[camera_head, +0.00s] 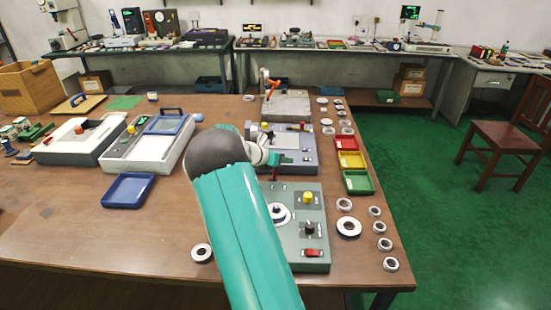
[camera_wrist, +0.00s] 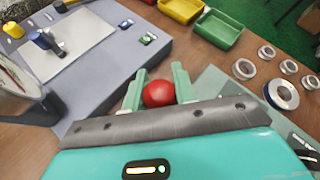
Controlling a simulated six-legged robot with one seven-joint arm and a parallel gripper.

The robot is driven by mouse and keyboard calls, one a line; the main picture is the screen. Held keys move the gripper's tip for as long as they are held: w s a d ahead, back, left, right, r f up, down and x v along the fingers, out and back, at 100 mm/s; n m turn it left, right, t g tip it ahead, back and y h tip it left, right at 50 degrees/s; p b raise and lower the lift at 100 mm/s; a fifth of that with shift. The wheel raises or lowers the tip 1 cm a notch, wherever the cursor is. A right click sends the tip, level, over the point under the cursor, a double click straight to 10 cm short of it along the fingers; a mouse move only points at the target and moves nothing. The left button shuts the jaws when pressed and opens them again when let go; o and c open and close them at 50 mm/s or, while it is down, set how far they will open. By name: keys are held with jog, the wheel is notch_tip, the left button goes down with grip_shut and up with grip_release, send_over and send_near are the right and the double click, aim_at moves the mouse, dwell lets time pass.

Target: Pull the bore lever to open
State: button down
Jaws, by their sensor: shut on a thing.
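A round red knob (camera_wrist: 158,93) sits between the two green fingers of my gripper (camera_wrist: 157,86) in the wrist view, and the fingers are closed around it. In the head view a thin dark red lever (camera_head: 276,174) rises at the far end of the grey-green box (camera_head: 312,240), just below my gripper (camera_head: 272,158). The knob appears to be the top of this lever; its shaft is hidden in the wrist view. My teal arm covers the left part of the box, and a white dial (camera_head: 279,213) shows partly beside it.
The box also bears a yellow knob (camera_head: 308,197), a black knob (camera_head: 309,228) and a red switch (camera_head: 312,253). A blue-grey device (camera_head: 300,160) stands just behind. Red, yellow and green trays (camera_head: 357,182) and several bearing rings (camera_head: 348,228) lie to the right.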

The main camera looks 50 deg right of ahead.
jog(key=shift+s+d+f+m+t+y, duration=0.5)
jog(key=shift+s+d+f+t+y, duration=0.15)
jog(key=shift+s+d+t+y, duration=0.25)
jog(key=shift+s+a, duration=0.1)
jog(key=shift+s, duration=0.05)
jog(key=c, duration=1.1)
grip_release()
jog(key=v, duration=1.3)
jog(key=shift+w+a+r, duration=0.2)
jog(key=shift+a+r, duration=0.05)
jog(key=shift+r, duration=0.05)
